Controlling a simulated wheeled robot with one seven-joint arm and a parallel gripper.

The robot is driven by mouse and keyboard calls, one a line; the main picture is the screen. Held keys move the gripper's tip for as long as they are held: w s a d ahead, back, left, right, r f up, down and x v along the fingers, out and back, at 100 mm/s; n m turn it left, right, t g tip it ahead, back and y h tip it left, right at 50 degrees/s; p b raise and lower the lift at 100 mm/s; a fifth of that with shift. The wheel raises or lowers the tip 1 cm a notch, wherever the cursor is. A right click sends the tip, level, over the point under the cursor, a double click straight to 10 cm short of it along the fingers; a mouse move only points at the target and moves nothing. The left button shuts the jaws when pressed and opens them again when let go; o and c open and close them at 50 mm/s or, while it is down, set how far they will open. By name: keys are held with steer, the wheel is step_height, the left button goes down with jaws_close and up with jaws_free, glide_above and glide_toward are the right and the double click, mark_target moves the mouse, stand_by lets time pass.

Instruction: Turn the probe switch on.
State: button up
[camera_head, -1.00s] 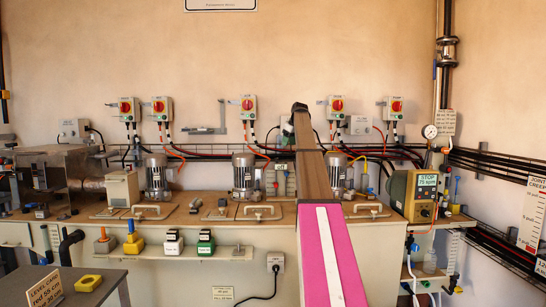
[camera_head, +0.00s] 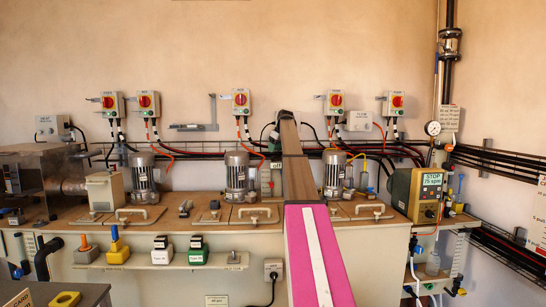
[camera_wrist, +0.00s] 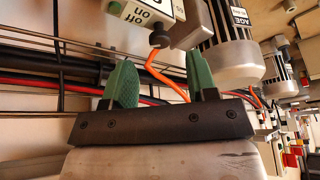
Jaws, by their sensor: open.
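My gripper (camera_wrist: 161,72) is open and empty in the wrist view, with its two green fingers apart on a dark bar. A pale switch box (camera_wrist: 148,12) marked "off" and "on" is just beyond the fingertips at the top, cut by the frame edge. An orange cable hangs from it, behind the gap between the fingers. No label I can read names it as the probe switch. In the head view, a small panel marked "off" (camera_head: 277,166) stands just left of my arm, partly hidden by it. My gripper is mostly hidden behind the arm there.
Grey motors (camera_head: 236,172) stand along the bench (camera_head: 380,228). Red-knobbed switch boxes (camera_head: 240,101) hang on the wall above cables and rails. A motor (camera_wrist: 228,48) is close to the right of my fingers.

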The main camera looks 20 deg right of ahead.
mark_target(272, 159)
steer(key=x, duration=0.4)
steer(key=shift+w+f, duration=0.1)
steer(key=shift+f, duration=0.1)
steer(key=c, duration=0.9)
steer(key=shift+c, duration=0.2)
